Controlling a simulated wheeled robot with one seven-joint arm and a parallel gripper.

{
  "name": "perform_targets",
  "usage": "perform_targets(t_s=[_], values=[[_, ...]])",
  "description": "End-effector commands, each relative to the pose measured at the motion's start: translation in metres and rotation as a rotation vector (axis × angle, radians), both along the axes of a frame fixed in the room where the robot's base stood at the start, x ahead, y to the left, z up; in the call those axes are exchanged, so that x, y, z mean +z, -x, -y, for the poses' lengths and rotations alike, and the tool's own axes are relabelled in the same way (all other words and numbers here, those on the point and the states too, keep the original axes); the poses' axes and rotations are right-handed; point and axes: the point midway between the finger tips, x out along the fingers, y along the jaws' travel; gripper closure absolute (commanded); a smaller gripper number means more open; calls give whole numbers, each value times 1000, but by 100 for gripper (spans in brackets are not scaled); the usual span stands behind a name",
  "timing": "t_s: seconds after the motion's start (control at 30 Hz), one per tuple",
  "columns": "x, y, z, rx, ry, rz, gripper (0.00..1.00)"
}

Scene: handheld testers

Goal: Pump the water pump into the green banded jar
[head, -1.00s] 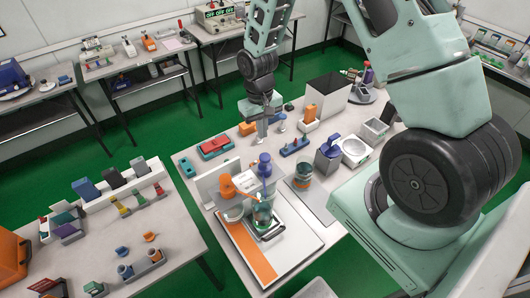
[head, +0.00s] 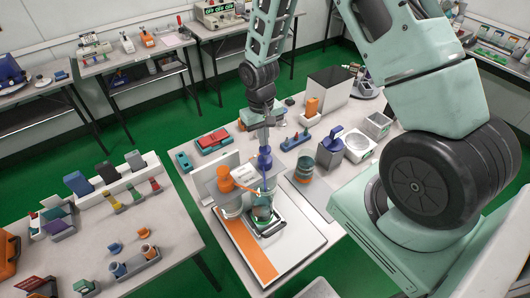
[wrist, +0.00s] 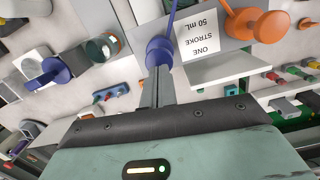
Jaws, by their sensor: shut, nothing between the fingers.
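My gripper (head: 264,147) is shut and points down at the blue pump head (head: 265,160). In the wrist view my closed fingertips (wrist: 158,72) are at the blue pump head (wrist: 158,52), touching it or very close. An orange pump head (head: 225,184) stands to its left in the head view; it also shows in the wrist view (wrist: 258,24). A jar with a green band (head: 262,213) stands below the pumps on a dark-rimmed stand. The pump's lower part is partly hidden. A white card reading "ONE STROKE 50 mL" (wrist: 198,38) lies between the pump heads.
Another banded jar (head: 304,171) stands right of the pumps. Red and teal cases (head: 213,140) lie behind. The white board with an orange stripe (head: 252,252) has bare room in front.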

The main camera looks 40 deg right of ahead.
Motion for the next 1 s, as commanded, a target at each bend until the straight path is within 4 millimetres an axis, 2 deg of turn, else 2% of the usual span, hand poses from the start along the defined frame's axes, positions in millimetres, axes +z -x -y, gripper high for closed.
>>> perform_targets(t_s=[0.47, 0.8, 1.0], values=[[-6, 0, 0, 0, 0, 0, 100], [-43, 0, 0, 0, 0, 0, 100], [-38, -1, 0, 0, 0, 2, 100]])
